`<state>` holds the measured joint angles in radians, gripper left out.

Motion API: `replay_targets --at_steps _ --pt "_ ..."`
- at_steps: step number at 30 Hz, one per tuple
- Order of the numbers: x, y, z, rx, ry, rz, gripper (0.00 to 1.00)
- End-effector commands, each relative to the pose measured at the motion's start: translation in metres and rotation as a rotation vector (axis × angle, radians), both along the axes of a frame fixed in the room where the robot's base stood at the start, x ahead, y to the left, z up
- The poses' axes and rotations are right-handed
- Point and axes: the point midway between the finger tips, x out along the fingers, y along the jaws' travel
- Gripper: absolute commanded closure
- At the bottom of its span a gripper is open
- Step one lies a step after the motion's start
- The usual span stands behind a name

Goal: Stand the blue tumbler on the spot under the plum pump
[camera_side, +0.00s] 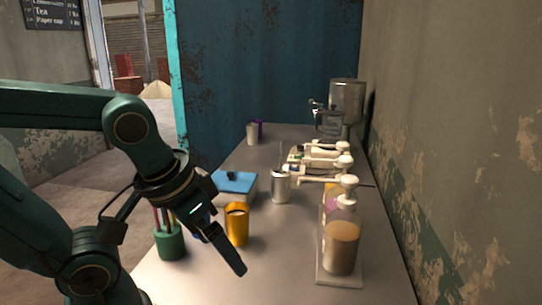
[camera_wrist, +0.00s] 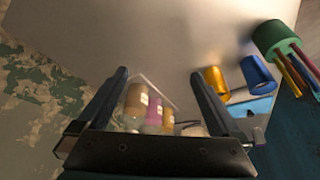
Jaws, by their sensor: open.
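The blue tumbler (camera_wrist: 257,72) is on the counter in the wrist view, to the right of the orange tumbler (camera_wrist: 215,78) and outside my fingers. In the side view only a sliver of the blue tumbler (camera_side: 203,235) shows behind my gripper (camera_side: 236,264). My gripper is open and empty above the counter, its fingers spread in the wrist view (camera_wrist: 159,73). The plum pump bottle (camera_wrist: 153,114) stands between a tan one and a yellow one, seen between my fingers. In the side view the plum bottle (camera_side: 332,203) is mostly hidden behind the tan bottle. The spot under its spout is not clear.
The tan pump bottle (camera_side: 341,245) stands nearest on a white tray. The orange tumbler (camera_side: 237,224) and green straw cup (camera_side: 170,241) flank the blue tumbler. A metal cup (camera_side: 280,186), a blue-topped box (camera_side: 234,182) and a white cup (camera_side: 252,134) stand farther back. The front counter is clear.

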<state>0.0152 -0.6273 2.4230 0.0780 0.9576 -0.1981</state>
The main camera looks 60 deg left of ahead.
Motion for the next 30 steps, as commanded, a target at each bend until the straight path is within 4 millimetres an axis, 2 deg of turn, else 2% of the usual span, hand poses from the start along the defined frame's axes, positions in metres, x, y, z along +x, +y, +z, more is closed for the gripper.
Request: replay_targets --at_steps 3,5,20,25,30 --pt "-0.002 -0.008 0.004 0.000 -0.070 -0.101 0.00" --pt "-0.002 -0.010 0.005 0.003 -0.088 -0.130 0.12" --pt "-0.002 -0.011 0.005 0.009 -0.095 -0.157 0.12" --pt "-0.009 0.008 -0.001 0.129 -0.037 -0.218 0.12" --pt "-0.023 0.050 -0.021 0.369 0.196 -0.367 0.12"
